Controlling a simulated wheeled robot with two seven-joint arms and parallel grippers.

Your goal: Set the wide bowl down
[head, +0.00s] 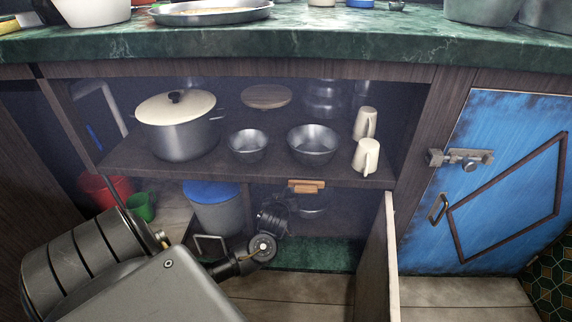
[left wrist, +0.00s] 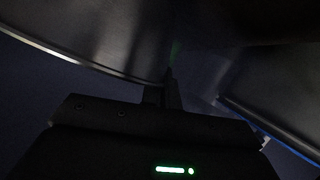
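The wide bowl (head: 314,206) is a dark metal shape in the shaded lower compartment of the cabinet, partly hidden under the shelf. My left gripper (head: 274,208) reaches into that compartment, just left of the bowl; its fingertips are hard to make out there. In the left wrist view, a broad curved metal wall with a bright rim, the wide bowl (left wrist: 100,38), fills the upper left. The fingers of my left gripper (left wrist: 165,92) meet at its rim and look closed on it. The dark picture hides what lies under the bowl. My right gripper is out of view.
The shelf (head: 270,175) above holds a lidded pot (head: 180,135), two small metal bowls (head: 313,143) and two cream mugs (head: 366,155). A blue-lidded bucket (head: 214,206) stands left of my gripper. An open door (head: 391,255) bounds the right side.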

